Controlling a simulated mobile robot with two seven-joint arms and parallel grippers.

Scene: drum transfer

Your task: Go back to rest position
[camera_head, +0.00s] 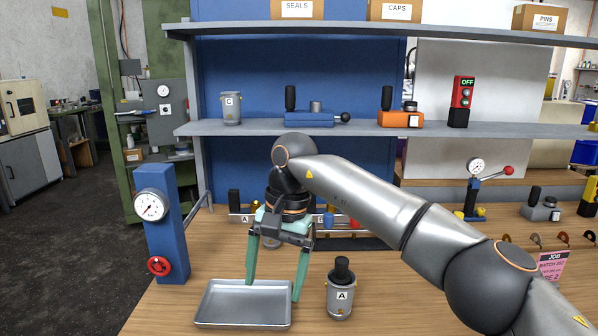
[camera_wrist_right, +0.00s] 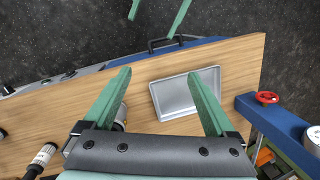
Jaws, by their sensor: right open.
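My right gripper (camera_head: 273,290) hangs with its green fingers spread and nothing between them, over the work table; the fingers also show in the right wrist view (camera_wrist_right: 163,85). An empty silver tray (camera_head: 243,304) lies on the table below and beside it, and shows in the right wrist view (camera_wrist_right: 186,93). A grey drum with a black top and an "A" label (camera_head: 341,288) stands upright just right of the tray, apart from the fingers. At the top of the right wrist view, two separated green fingertips of my left gripper (camera_wrist_right: 156,14) show beyond the table edge.
A shelf (camera_head: 376,129) behind carries a grey drum labelled "C" (camera_head: 231,108) and clamps. A pink job card (camera_head: 551,266) stands at right.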

